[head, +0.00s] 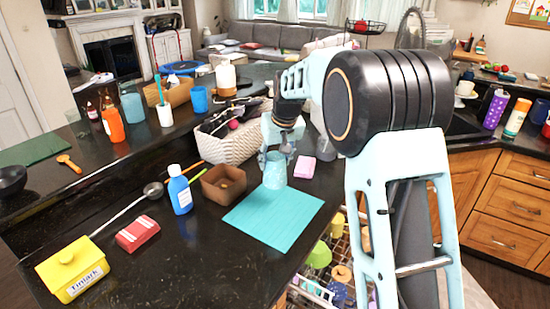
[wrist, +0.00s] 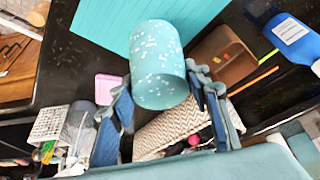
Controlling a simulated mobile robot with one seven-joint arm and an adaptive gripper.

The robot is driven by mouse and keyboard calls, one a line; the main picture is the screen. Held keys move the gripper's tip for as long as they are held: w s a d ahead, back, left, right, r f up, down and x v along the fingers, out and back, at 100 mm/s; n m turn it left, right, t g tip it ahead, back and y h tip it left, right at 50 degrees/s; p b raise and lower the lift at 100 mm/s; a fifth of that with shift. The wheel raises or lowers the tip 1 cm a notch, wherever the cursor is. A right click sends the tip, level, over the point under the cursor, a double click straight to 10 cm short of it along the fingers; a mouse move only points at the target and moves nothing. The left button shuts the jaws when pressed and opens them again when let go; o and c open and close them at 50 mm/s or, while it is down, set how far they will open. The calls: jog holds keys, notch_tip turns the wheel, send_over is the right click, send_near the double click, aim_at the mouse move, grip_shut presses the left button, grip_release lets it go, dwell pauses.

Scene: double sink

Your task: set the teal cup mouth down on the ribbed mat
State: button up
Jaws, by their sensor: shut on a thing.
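The teal cup (head: 275,171), speckled with white, is held in my gripper (head: 277,146). It also shows in the wrist view (wrist: 158,52), with the gripper's fingers (wrist: 161,84) on either side of it. A plain rounded end of the cup faces the wrist camera, and its mouth is not visible. The cup looks roughly upright, not lying on its side. The teal ribbed mat (head: 272,217) lies flat on the black counter and is bare. In the head view the cup's lower end overlaps the mat's far edge. I cannot tell whether they touch.
A brown square bowl (head: 223,184) and a blue bottle (head: 180,193) stand left of the mat. A pink block (head: 305,167) lies right of the cup. A woven basket (head: 232,142) is behind. An open rack of dishes (head: 335,262) lies below the counter's right edge.

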aim_at(279, 175)
jog(key=shift+f+b, duration=3.6)
jog(key=shift+f, duration=1.9)
jog(key=o, duration=1.2)
jog(key=v, duration=1.2)
